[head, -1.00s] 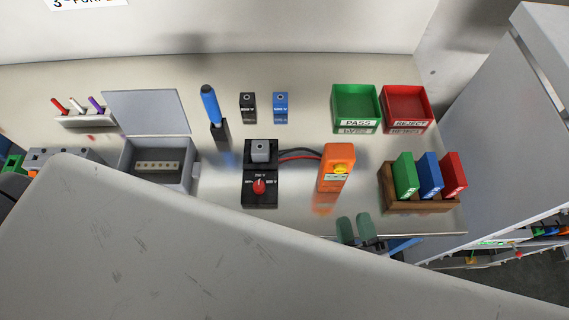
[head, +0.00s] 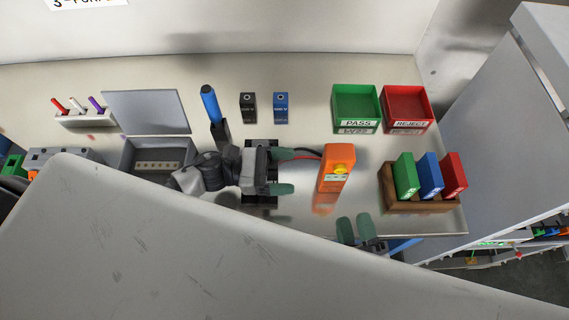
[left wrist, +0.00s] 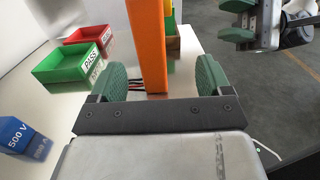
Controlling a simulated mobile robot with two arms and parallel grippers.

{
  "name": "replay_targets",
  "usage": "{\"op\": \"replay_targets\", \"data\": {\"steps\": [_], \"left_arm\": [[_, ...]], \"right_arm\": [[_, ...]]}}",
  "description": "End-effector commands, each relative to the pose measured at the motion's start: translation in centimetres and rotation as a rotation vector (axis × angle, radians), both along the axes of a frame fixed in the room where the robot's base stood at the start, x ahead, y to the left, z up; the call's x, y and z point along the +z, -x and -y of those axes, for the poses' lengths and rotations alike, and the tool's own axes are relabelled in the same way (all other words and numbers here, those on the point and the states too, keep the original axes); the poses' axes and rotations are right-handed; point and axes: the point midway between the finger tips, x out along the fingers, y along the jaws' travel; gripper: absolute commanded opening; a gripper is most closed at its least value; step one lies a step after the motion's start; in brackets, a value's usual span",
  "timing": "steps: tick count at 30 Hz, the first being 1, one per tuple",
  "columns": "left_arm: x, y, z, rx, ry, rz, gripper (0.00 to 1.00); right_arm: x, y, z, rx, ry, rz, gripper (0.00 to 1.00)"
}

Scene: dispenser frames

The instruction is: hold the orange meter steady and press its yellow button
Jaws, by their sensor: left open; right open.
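The orange meter (head: 335,180) stands upright on the bench, with its yellow button (head: 341,169) on the face toward me. My left gripper (head: 294,171) is open just left of the meter, fingers pointing at it. In the left wrist view the meter (left wrist: 147,45) rises between the open fingers (left wrist: 162,78), nearer the left one; the head view shows a small gap, so it is not held. My right gripper (head: 357,229) is open and empty at the bench's front edge, below and right of the meter. It also shows in the left wrist view (left wrist: 250,22).
Green (head: 356,128) and red (head: 407,128) trays stand behind at right. A wooden rack (head: 420,203) with coloured cards stands right of the meter. The bench between meter and rack is clear.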

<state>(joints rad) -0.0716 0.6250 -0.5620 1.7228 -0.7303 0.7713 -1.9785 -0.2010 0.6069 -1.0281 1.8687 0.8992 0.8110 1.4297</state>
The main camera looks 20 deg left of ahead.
Motion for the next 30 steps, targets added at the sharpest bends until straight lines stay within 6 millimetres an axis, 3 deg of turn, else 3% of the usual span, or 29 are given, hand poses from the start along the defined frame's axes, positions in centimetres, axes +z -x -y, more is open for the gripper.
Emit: {"op": "replay_targets", "data": {"steps": [7, 21, 30], "left_arm": [[-1.0, -1.8, 0.5, 0.019, -0.059, 0.001, 0.79], [-1.0, -4.2, 8.0, 0.019, -0.059, -0.001, 0.79], [-1.1, -4.8, 9.9, 0.02, -0.06, -0.004, 0.79]], "right_arm": [[0.0, 0.0, 0.0, 0.0, 0.0, 0.0, 0.43], [0.0, 0.0, 0.0, 0.0, 0.0, 0.0, 0.43], [0.0, 0.0, 0.0, 0.0, 0.0, 0.0, 0.43]]}}
